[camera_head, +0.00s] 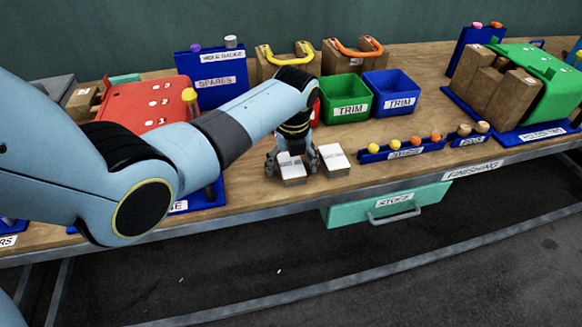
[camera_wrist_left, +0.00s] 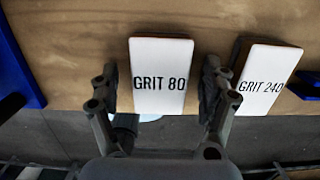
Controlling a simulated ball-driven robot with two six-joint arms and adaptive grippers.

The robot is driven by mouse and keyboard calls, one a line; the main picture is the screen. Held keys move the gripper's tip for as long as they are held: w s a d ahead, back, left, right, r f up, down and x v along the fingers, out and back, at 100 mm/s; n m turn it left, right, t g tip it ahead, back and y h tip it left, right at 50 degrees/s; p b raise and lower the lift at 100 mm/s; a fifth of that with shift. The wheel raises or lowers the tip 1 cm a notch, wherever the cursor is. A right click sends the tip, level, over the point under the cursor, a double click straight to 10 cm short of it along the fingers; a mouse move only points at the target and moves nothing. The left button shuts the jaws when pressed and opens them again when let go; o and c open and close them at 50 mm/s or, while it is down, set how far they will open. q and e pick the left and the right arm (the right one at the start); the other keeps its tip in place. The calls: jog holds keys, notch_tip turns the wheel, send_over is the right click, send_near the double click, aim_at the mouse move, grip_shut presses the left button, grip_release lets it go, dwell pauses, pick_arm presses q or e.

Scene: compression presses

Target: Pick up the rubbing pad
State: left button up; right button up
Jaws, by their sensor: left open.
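A rubbing pad block with a white top marked GRIT 80 (camera_wrist_left: 161,75) lies on the wooden bench near its front edge; it also shows in the head view (camera_head: 291,172). A second pad marked GRIT 240 (camera_wrist_left: 262,80) lies just to its right, also visible in the head view (camera_head: 333,158). My left gripper (camera_head: 292,160) points down over the GRIT 80 pad. In the left wrist view its open fingers (camera_wrist_left: 160,78) stand on either side of that pad, with small gaps visible. The right gripper is not in view.
A green TRIM bin (camera_head: 347,99) and a blue TRIM bin (camera_head: 393,93) stand behind the pads. A blue rack with orange and yellow knobs (camera_head: 402,150) is to the right. A teal drawer (camera_head: 390,205) hangs below the bench edge. A red press (camera_head: 150,103) stands left.

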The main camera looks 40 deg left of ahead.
pick_arm(q)
jog(key=shift+f, duration=0.25)
dwell(0.3)
jog(key=shift+c, duration=0.3)
jog(key=shift+s, duration=0.15)
jog(key=c, duration=1.2)
